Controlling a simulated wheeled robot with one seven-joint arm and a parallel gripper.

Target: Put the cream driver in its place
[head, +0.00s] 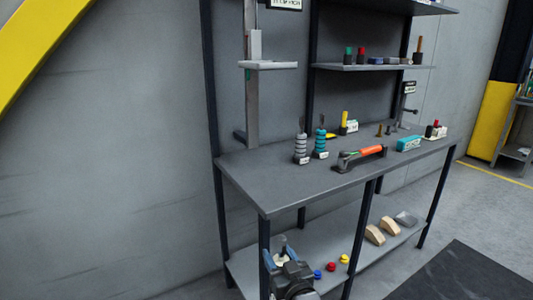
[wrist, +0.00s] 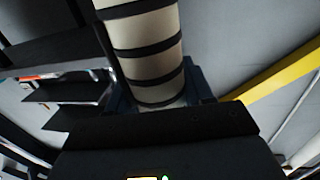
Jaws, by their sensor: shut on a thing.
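The cream driver (wrist: 148,45) has a thick handle with black bands and fills the upper middle of the wrist view. My gripper (wrist: 158,92) is shut on it, with blue fingers on both sides. In the head view my gripper (head: 281,256) is low, in front of the bench's near end and below its top, with a small cream part of the driver showing. A grey-white banded driver (head: 300,147) and a teal banded driver (head: 320,143) stand upright near the left end of the bench top, each with a small label at its base. The cream driver's tip is hidden.
The grey bench top (head: 275,190) is bare at its near left corner. An orange-handled tool (head: 370,151) lies right of the upright drivers. A metal post (head: 252,90) with a small shelf rises behind. The lower shelf holds coloured knobs (head: 331,266) and wooden blocks (head: 375,235).

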